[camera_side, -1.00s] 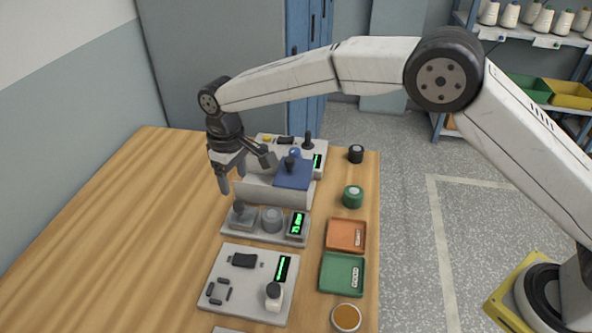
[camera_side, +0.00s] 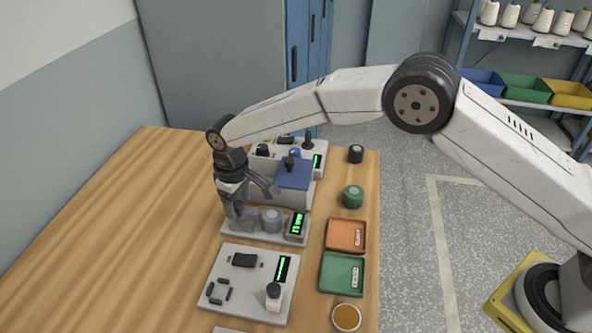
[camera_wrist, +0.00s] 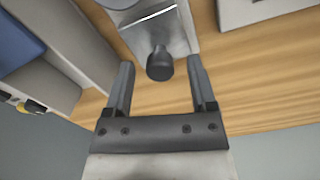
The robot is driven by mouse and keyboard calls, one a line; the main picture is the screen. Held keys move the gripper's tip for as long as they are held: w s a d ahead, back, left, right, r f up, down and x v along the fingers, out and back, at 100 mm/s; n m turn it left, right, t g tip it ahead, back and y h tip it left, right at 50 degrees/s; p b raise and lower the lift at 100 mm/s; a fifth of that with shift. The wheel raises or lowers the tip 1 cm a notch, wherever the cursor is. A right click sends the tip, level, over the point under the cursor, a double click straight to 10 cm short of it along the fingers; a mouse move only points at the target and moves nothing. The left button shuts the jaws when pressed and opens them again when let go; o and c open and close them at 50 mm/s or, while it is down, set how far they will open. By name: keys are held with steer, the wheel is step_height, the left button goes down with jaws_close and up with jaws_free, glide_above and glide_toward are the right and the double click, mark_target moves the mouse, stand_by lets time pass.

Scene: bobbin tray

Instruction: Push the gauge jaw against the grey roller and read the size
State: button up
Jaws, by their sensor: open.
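The gauge (camera_side: 227,232) is a pale plate with a sliding grey jaw (camera_side: 248,224), the grey roller (camera_side: 272,219) and a green-lit display (camera_side: 297,226) in a row. The display digits are too small to read surely. My gripper (camera_side: 236,212) is down at the jaw in the side view, partly hiding it. In the wrist view my gripper (camera_wrist: 160,66) is open, with one finger on each side of the jaw's dark knob (camera_wrist: 160,63); gaps show on both sides. I cannot tell whether the jaw touches the roller.
Behind the gauge stands a larger device with a blue block (camera_side: 295,175). Orange (camera_side: 345,249) and green (camera_side: 324,288) trays lie to the right. The table's left side is clear.

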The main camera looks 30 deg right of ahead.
steer(key=c, duration=0.8)
steer(key=shift+s+d, duration=1.3)
steer(key=shift+d, duration=0.05)
steer(key=o, duration=0.8)
